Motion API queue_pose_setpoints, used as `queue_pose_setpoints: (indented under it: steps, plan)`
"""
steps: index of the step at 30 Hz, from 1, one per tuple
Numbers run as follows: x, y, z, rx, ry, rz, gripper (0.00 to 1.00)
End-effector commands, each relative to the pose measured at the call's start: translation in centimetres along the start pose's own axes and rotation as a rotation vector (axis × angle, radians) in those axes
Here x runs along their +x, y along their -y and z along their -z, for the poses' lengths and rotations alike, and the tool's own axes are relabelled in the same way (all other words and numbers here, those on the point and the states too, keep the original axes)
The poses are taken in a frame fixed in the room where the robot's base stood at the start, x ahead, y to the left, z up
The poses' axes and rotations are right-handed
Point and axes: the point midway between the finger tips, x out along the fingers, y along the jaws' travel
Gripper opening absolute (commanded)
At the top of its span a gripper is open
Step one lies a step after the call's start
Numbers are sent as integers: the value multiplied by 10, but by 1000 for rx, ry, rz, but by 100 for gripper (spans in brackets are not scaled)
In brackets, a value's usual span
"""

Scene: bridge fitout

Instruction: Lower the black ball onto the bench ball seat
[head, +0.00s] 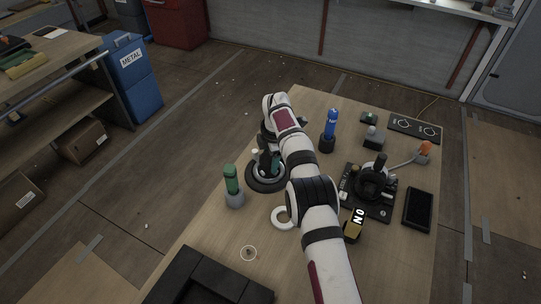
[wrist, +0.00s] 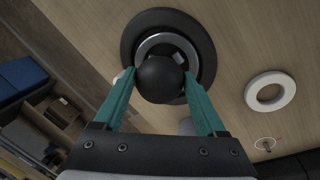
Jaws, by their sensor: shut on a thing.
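The black ball (wrist: 161,79) is between the teal fingers of my gripper (wrist: 159,76) in the wrist view. My gripper is shut on it. The bench ball seat is a wide black disc (wrist: 128,45) with a grey ring (wrist: 153,42) inside. The ball appears over the near part of the ring and hides some of it. Whether the ball touches the seat I cannot tell. In the head view my gripper (head: 268,163) points down over the seat (head: 257,185), and the ball is not clearly visible there.
A green-handled tool in a grey holder (head: 235,200) stands left of the seat. A white ring (head: 279,218) lies nearby. A blue bottle-like item (head: 331,122), a black joystick panel (head: 368,205) and a dark tablet (head: 418,209) are to the right. A black tray (head: 190,281) is at the near edge.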

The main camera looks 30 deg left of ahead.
Motion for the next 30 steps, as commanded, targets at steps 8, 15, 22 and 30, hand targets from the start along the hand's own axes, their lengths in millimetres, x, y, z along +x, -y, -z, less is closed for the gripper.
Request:
queue_pose_setpoints:
  steps: [8, 15, 22, 30]
  plan:
    - [1, 0, 0, 0, 0, 0, 12]
    - [10, 2, 0, 0, 0, 0, 12]
    - [15, 3, 0, -1, 1, -1, 12]
    - [15, 3, 0, 0, 0, -1, 12]
